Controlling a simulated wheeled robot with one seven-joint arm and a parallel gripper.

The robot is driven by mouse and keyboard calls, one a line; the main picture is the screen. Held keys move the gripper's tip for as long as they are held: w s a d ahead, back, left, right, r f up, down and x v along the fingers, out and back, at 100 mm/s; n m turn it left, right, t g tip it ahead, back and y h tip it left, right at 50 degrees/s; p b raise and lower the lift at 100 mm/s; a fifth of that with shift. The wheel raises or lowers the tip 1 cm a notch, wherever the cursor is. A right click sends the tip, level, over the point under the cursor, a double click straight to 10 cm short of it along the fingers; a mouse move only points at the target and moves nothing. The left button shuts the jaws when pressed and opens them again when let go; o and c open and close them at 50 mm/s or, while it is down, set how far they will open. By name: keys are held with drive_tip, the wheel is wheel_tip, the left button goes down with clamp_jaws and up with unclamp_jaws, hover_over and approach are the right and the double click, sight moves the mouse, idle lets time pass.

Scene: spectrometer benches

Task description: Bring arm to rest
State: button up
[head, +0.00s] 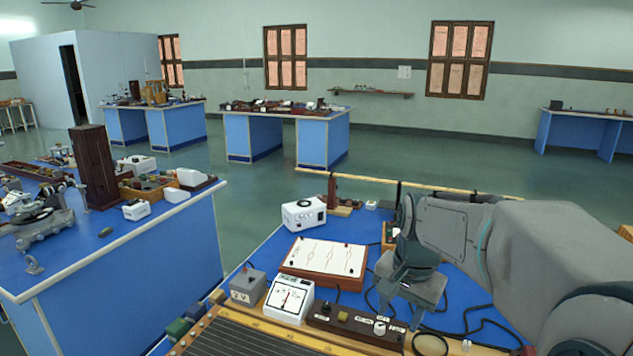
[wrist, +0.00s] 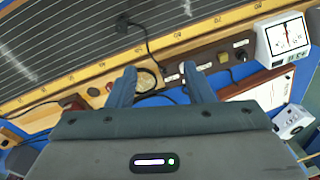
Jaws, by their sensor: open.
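My arm reaches in from the right of the head view, bent over the near blue bench (head: 262,252). My gripper (head: 412,292) hangs above the bench apparatus, to the right of a white panel box (head: 325,258). In the wrist view its two fingers (wrist: 160,75) are spread apart with nothing held between them. Beyond the fingers lies a dark brown switch box (wrist: 210,62), also in the head view (head: 352,324). I cannot tell the exact height of the fingertips over the bench. The arm hides part of the bench's right side.
A white meter (head: 289,298) and a grey 2 V box (head: 247,286) stand near a long wire board (head: 240,340). A white instrument (head: 303,214) sits behind. Loose black cables cross the bench. Another blue bench (head: 130,250) is at left; open floor (head: 265,190) lies between benches.

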drive_tip(key=s+f+n, duration=0.2)
drive_tip(key=s+n, duration=0.1)
drive_tip(key=s, duration=0.4)
drive_tip(key=s+f+n+t, duration=0.1)
drive_tip(key=s+f+n, duration=0.1)
drive_tip(key=s+n, duration=0.2)
drive_tip(key=s, duration=0.3)
drive_tip(key=shift+s+a+f+h, duration=0.2)
drive_tip(key=shift+s+a+h, duration=0.1)
drive_tip(key=shift+a, duration=0.05)
